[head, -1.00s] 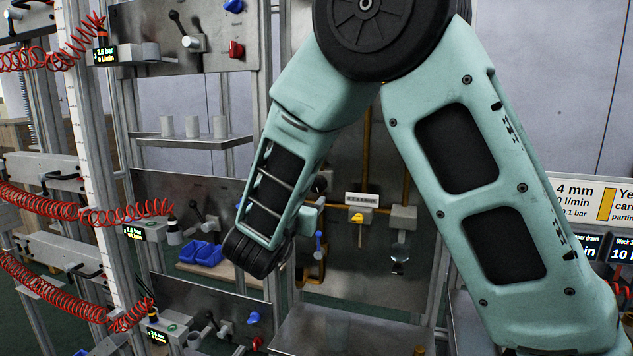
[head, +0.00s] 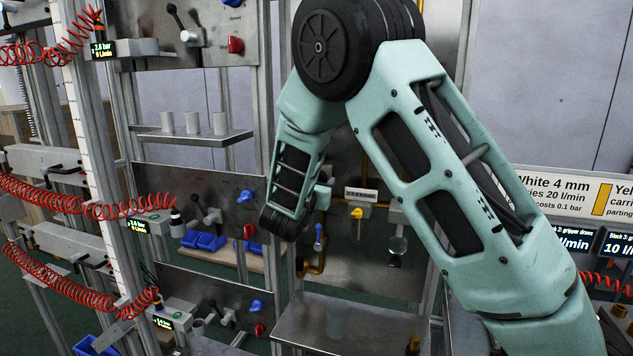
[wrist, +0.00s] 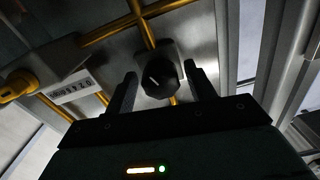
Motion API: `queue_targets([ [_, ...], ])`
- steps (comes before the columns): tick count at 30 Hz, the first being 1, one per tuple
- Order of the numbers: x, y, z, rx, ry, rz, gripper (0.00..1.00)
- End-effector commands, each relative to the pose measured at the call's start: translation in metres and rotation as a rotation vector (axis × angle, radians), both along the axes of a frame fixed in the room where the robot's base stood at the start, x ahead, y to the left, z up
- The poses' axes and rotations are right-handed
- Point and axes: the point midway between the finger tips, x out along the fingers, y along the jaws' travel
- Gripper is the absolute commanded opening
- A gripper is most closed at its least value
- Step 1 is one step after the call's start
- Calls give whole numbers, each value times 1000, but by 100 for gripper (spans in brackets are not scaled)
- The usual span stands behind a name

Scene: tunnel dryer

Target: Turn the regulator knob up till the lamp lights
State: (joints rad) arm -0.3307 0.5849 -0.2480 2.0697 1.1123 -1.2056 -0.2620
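The black regulator knob (wrist: 159,79) with a pale mark on its face shows in the wrist view, on a grey block fed by brass pipes. My gripper (wrist: 163,88) is open, with one dark finger on each side of the knob in that view. I cannot tell whether the fingertips reach around the knob or stop short of it. Nothing is held. In the head view my arm hides the knob and the gripper's fingers. I cannot make out a lamp in either view.
A label plate (head: 361,195) and a yellow handle (head: 357,213) sit right of my wrist, with a blue handle (head: 318,238) below it. A metal shelf (head: 345,320) juts out underneath. Panels with blue and red knobs stand left. An upright post flanks the panel.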

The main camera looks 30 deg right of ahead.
Motion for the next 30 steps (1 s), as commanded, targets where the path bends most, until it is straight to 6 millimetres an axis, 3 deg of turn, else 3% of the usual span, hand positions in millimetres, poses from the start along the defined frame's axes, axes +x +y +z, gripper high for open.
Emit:
queue_targets([
  [1,0,0,0,0,0,0,40],
  [4,0,0,0,0,0,0,15],
  [16,0,0,-6,82,-108,0,15],
  [30,0,1,0,152,-194,1,15],
])
